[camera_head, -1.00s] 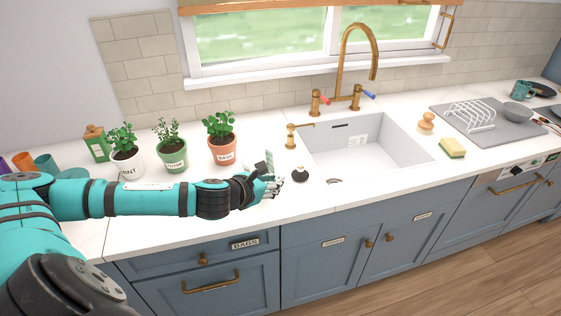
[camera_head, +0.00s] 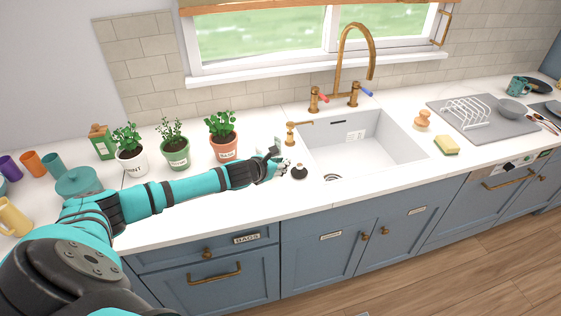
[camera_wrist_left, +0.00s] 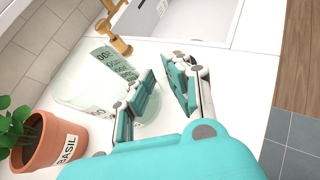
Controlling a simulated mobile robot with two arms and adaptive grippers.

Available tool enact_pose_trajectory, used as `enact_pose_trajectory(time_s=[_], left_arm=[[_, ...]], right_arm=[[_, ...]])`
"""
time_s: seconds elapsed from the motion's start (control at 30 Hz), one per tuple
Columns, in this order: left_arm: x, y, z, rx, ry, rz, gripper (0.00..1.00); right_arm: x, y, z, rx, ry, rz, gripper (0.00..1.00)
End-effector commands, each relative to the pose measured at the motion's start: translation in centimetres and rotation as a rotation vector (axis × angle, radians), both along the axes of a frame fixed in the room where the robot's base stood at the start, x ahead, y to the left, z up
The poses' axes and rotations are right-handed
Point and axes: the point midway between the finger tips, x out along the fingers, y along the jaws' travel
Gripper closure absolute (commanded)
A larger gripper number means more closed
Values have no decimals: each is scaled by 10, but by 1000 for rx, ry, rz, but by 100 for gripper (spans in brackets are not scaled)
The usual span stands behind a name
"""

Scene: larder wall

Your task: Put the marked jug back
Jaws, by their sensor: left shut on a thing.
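The marked jug (camera_wrist_left: 115,66) is clear and glassy, with teal scale marks on its wall. In the left wrist view it is at the gripper's fingers, between the basil pot and the brass dispenser. My left gripper (camera_head: 285,169) is in front of the sink's left end; it also shows in the left wrist view (camera_wrist_left: 166,88). Its fingers are shut on the jug, but the exact grip is hard to see through the clear glass. In the head view the jug is faint and partly hidden behind the gripper. My right gripper is not in view.
The basil pot (camera_head: 224,148) stands left of the gripper, beside the thyme pot (camera_head: 176,154) and mint pot (camera_head: 132,162). The sink (camera_head: 375,150) lies to the right. Counter in front of the pots is partly clear.

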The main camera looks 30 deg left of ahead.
Motion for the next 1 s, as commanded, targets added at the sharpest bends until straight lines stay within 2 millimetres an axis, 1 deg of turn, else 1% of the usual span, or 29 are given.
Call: enact_pose_trajectory(time_s=[0.1,0.13,0.27,0.3,0.53,0.67,0.77,1.0], left_arm=[[0,0,-1,-1,2,1,100],[-1,0,-2,-1,4,1,83],[-1,0,-2,-1,4,1,66],[-1,0,-2,-1,4,1,63],[-1,0,-1,-1,3,1,63],[-7,1,1,0,3,0,63],[-19,2,7,1,4,0,63],[-64,3,29,5,6,-1,63]], right_arm=[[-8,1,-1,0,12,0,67],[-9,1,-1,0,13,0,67],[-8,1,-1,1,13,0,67],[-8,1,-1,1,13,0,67],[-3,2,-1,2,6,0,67],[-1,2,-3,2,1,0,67],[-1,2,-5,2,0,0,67],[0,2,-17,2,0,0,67]])
